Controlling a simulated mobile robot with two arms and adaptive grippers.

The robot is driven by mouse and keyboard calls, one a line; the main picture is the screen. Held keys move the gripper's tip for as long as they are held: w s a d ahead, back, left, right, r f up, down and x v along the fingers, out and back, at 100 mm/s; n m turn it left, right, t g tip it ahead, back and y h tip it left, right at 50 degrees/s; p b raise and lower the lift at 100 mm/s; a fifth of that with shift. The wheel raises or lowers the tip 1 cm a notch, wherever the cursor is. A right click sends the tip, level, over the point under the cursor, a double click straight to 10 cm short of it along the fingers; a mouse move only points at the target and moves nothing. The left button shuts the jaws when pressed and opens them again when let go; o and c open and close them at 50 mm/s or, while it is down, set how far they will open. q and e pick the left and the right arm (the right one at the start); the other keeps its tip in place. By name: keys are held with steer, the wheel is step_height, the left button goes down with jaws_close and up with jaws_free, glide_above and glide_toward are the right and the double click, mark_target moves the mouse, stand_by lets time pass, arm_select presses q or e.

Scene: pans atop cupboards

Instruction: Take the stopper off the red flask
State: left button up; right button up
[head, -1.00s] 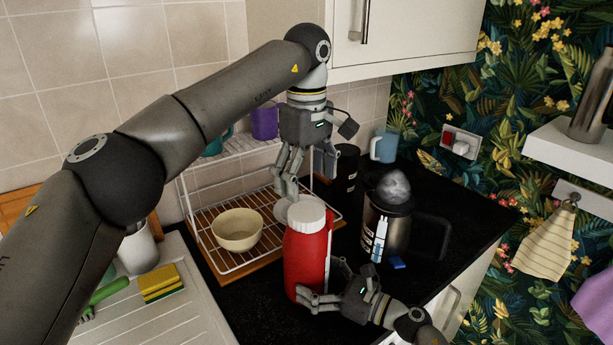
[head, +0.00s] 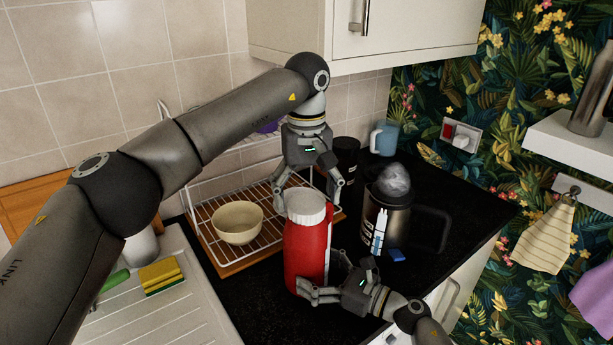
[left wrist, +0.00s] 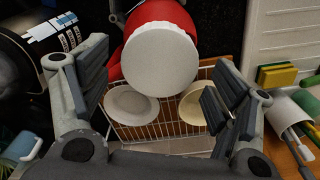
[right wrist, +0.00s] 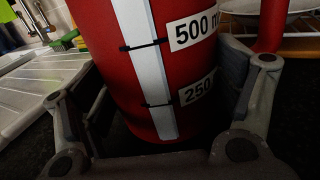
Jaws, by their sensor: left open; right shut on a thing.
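The red flask (head: 307,255) stands upright on the black counter, with a ridged white stopper (head: 307,206) on its top. My left gripper (head: 306,197) is open, pointing down over the flask top, its fingers on either side of the stopper. In the left wrist view the stopper's round white top (left wrist: 160,60) lies between the spread fingers, with no clear contact. My right gripper (head: 323,281) is shut around the flask's lower body. The right wrist view shows the flask body (right wrist: 140,50), with a white stripe and volume labels, between its fingers.
A wire dish rack (head: 212,262) with a cream bowl (head: 238,222) stands left of the flask. A dark metal jug (head: 386,215) stands close on the right, near a blue mug (head: 384,138). A sponge (head: 160,276) lies on the draining board (head: 170,318). A wall cupboard (head: 400,30) hangs above.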

arm_select(q)
steer(key=shift+f, duration=1.35)
